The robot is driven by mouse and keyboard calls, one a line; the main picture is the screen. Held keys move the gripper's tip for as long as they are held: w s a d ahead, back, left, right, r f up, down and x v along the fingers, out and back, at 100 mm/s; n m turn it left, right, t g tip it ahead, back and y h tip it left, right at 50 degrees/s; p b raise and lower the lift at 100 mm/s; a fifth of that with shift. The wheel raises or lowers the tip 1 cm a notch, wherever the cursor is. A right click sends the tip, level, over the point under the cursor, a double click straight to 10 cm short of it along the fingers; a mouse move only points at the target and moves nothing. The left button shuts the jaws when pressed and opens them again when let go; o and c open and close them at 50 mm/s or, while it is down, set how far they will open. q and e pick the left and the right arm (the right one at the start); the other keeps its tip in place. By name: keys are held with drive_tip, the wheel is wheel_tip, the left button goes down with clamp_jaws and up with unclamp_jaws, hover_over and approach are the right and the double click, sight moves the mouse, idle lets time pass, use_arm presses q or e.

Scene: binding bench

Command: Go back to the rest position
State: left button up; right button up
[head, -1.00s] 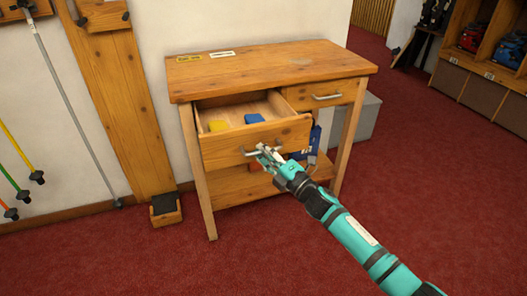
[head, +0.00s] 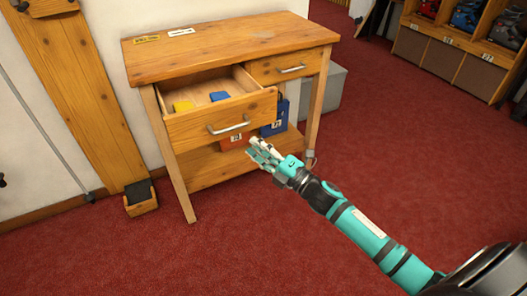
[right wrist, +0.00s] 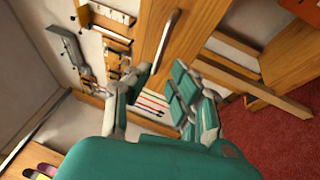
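My right gripper (head: 258,153) is off the drawer handle (head: 229,125), to its lower right in the head view. Its fingers stand apart with nothing between them in the right wrist view (right wrist: 158,88). The left drawer (head: 205,128) of the wooden bench (head: 235,45) is pulled out. A yellow item (head: 182,106) and a blue item (head: 218,96) lie inside it. A metal handle bar (right wrist: 166,40) on a wooden face shows beyond the fingers in the wrist view. My left gripper is not in view.
The right drawer (head: 290,68) is shut. A blue box (head: 274,120) and a red item (head: 232,141) are under the open drawer. A grey bin (head: 323,88) stands behind the bench. Cubbies (head: 455,50) stand at the back right. Red carpet (head: 430,150) lies clear between.

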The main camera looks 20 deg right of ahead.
drive_tip(key=shift+v, duration=1.15)
